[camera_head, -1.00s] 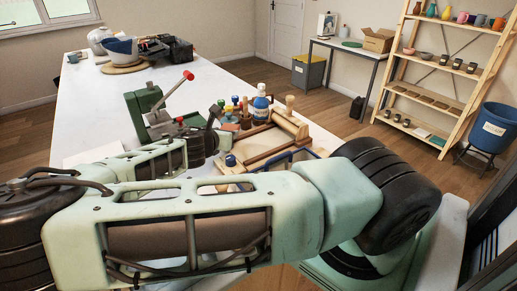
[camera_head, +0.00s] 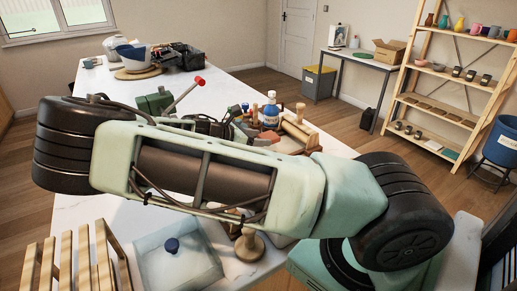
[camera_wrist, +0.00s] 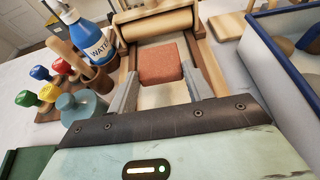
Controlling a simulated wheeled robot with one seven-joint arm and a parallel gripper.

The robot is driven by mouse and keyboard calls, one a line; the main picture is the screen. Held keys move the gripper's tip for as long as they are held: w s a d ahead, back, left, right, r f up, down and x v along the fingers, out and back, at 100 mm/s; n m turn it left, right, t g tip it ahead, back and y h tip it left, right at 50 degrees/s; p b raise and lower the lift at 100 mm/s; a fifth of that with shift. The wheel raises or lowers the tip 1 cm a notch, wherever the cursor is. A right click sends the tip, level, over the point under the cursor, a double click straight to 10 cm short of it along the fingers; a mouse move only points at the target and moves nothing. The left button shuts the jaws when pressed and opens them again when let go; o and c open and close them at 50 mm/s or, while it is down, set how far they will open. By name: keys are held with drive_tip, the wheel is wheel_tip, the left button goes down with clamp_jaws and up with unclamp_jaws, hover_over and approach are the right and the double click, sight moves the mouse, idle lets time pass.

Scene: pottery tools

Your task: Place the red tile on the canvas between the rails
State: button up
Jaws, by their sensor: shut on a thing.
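The red tile (camera_wrist: 161,62) is between the two grey fingers of my gripper (camera_wrist: 160,78) in the wrist view, and the gripper is shut on it. The tile is over the pale canvas (camera_wrist: 165,97), between the wooden left rail (camera_wrist: 127,68) and right rail (camera_wrist: 209,66). I cannot tell whether its underside touches the canvas. In the head view the tile (camera_head: 262,141) shows small beyond my arm, which hides most of the canvas and rails.
A wooden roller (camera_wrist: 157,23) lies across the far end of the rails. A water bottle (camera_wrist: 88,38) and several coloured-knob tools (camera_wrist: 40,85) stand left. A blue-rimmed tray (camera_wrist: 278,62) is close on the right. A lidded clear box (camera_head: 180,262) is at the table's front.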

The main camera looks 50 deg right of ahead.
drive_tip(key=shift+f, duration=2.15)
drive_tip(key=shift+f, duration=0.1)
drive_tip(key=o, duration=1)
drive_tip(key=shift+p, duration=0.3)
drive_tip(key=b+v, duration=0.2)
drive_tip(key=v, duration=1)
drive_tip(key=shift+s, duration=0.1)
